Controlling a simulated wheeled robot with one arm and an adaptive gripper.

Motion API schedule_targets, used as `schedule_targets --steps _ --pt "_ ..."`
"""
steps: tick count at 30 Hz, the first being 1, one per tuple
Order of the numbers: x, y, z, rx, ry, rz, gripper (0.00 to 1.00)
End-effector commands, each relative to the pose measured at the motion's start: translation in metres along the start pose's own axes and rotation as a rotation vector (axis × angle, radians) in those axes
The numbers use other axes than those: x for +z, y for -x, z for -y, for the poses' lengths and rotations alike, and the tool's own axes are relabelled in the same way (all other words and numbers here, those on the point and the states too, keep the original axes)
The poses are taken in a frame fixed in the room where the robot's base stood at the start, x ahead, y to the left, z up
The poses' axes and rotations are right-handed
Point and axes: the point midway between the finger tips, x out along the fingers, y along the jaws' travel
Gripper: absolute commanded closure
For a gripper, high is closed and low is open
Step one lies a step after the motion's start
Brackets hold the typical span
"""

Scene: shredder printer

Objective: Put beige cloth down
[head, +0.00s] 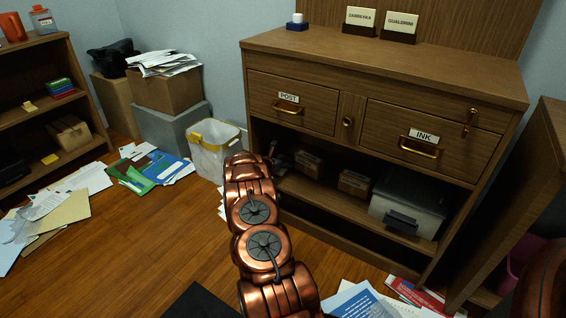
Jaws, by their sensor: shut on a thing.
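My copper arm rises from the bottom middle of the head view and reaches toward the open shelf of the wooden cabinet (262,48). My gripper (273,153) is mostly hidden behind the end of the arm; only a small dark and copper part shows at the left end of the shelf opening. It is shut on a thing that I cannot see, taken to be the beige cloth. No beige cloth can be made out anywhere in this view.
A white bin with a yellow rim (208,160) stands left of the cabinet. Brown boxes (309,160) and a grey container (408,211) sit on the cabinet shelf. Papers (75,183) litter the floor. Bare floor (150,235) lies left of my arm.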

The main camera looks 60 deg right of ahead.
Motion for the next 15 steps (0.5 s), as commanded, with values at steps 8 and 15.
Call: schedule_targets --steps 8,15 --pt "-0.006 -0.002 -0.001 0.001 0.001 0.0 0.47" --pt "-0.012 -0.004 0.0 0.0 0.001 -0.001 0.47"
